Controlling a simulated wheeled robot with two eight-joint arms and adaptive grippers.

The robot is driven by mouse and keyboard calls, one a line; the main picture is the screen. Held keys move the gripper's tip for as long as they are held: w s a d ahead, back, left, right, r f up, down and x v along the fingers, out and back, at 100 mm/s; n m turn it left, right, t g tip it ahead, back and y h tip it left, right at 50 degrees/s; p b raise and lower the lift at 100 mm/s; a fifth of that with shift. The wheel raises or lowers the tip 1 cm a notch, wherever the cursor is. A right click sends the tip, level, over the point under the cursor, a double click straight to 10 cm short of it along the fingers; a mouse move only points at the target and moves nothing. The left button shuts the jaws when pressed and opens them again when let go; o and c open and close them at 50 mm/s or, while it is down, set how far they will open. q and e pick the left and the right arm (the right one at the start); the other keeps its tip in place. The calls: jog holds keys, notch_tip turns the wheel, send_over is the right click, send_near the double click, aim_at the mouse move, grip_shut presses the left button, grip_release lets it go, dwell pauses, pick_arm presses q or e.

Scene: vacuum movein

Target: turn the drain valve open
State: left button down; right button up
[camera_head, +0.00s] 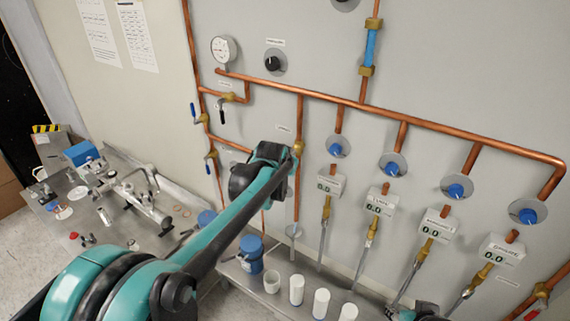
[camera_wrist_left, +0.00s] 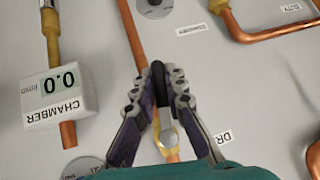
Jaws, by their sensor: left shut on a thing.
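The drain valve's lever shows in the left wrist view, with a black grip (camera_wrist_left: 157,82) and a bare metal lower part. It lies roughly along the copper pipe behind it, above a brass valve body (camera_wrist_left: 161,150). A partly hidden label beginning "DR" (camera_wrist_left: 224,137) is beside it. My left gripper (camera_wrist_left: 159,80) is shut on the lever, one finger on each side. In the head view my left gripper (camera_head: 283,150) is at the brass valve (camera_head: 298,147) on the vertical pipe; my arm hides the lever there.
Several copper branches with blue knobs (camera_head: 456,190) and digital meters (camera_head: 438,225) stand to the right. Blue-handled valves (camera_head: 196,115) and a gauge (camera_head: 223,49) are on the left. A bench (camera_head: 190,195) and a shelf with white cups (camera_head: 297,289) lie below.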

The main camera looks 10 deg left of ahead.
pick_arm(q)
jog(key=shift+s+d+f+n+g+h, duration=0.15)
jog(key=shift+d+n+g+h, duration=0.25)
jog(key=shift+h, duration=0.3)
jog(key=c, duration=1.6)
grip_release()
jog(key=shift+o, duration=0.2)
jog(key=shift+s, duration=0.1)
jog(key=v, duration=1.2)
jog(key=s+f+b, duration=0.8)
jog(key=f, duration=0.6)
jog(key=s+a+f+n+g+y+b, duration=0.1)
jog(key=s+f+b, duration=0.8)
jog(key=f, duration=0.5)
jog(key=s+f+b, duration=0.9)
jog(key=f, duration=0.5)
jog(key=shift+f+n+g, duration=0.35)
jog(key=shift+n+g, duration=0.05)
